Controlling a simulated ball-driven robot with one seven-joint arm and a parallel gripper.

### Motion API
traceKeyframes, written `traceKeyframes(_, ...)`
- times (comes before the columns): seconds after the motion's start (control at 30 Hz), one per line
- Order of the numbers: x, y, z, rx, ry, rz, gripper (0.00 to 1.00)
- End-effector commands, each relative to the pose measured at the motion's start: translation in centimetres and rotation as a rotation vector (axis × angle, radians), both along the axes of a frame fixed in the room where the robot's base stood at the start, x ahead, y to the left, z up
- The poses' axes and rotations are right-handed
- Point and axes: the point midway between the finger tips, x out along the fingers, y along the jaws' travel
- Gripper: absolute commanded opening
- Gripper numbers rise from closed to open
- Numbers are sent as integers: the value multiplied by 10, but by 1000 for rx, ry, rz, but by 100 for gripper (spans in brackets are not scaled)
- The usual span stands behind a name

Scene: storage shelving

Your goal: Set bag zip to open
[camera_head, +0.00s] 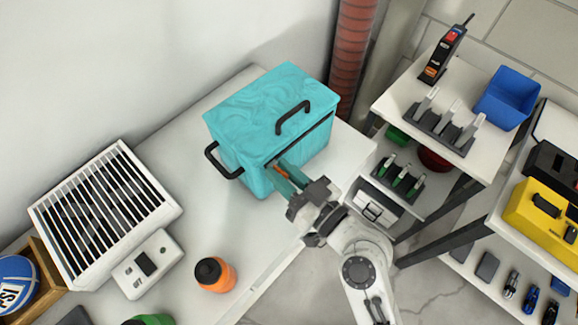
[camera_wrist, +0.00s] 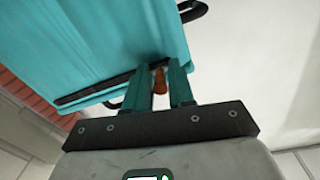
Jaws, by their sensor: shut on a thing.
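The turquoise bag (camera_head: 262,110) stands upright on the white table, with a black handle on top and another on its left side. A dark zip line (camera_head: 303,139) runs along its upper front edge. An orange zip pull (camera_head: 281,171) sits near the left end of that line. My gripper (camera_head: 284,176) reaches in from the lower right and is shut on the orange zip pull. In the wrist view the pull (camera_wrist: 160,80) shows between the two green fingers (camera_wrist: 166,88), and the bag (camera_wrist: 90,45) fills the upper left. Whether the zip is parted is hard to tell.
An orange bottle (camera_head: 216,274) with a black cap stands at the front of the white table (camera_head: 205,215). A white slatted heater (camera_head: 105,210) is at the left. Shelves with a blue bin (camera_head: 507,97) and a yellow case (camera_head: 540,215) stand at the right.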

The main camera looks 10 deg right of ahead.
Motion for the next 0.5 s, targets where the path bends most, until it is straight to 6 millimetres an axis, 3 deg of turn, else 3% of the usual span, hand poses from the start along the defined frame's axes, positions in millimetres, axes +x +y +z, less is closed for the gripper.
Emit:
traceKeyframes(0.17,-1,2,0,2,1,5,0)
traceKeyframes(0.2,-1,2,0,2,1,5,25)
traceKeyframes(0.33,0,1,0,2,1,4,38)
traceKeyframes(0.5,0,1,0,1,1,3,38)
